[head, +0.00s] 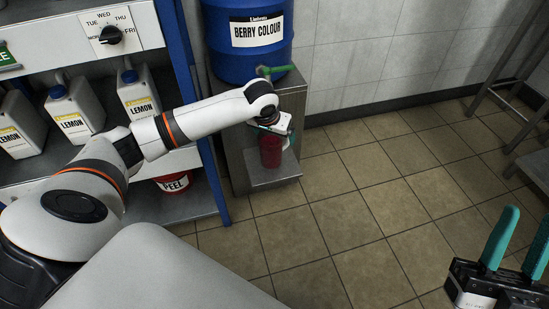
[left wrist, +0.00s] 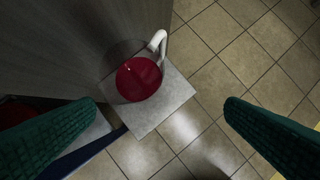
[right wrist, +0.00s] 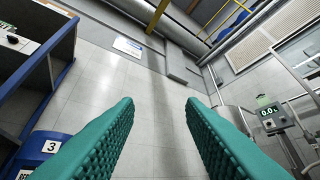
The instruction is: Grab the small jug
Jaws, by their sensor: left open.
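The small jug (head: 270,152) holds red liquid and stands on a low grey ledge (head: 272,177) below the barrel's green tap. In the left wrist view the jug (left wrist: 138,80) is seen from above, clear-walled, with a white handle (left wrist: 158,43) pointing up and right. My left gripper (head: 285,131) is just above the jug in the head view, partly hiding its top. In the left wrist view its green fingers (left wrist: 163,103) are wide apart, with the jug beyond them, left of centre; nothing is held. My right gripper (head: 514,245) is open and empty at the lower right.
A blue barrel labelled BERRY COLOUR (head: 250,50) with a green tap (head: 272,71) stands on a metal stand (head: 238,150). Left is a blue-framed shelf with several lemon jugs (head: 74,112) and a PEEL tub (head: 174,183). Tiled floor (head: 370,220) is open to the right.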

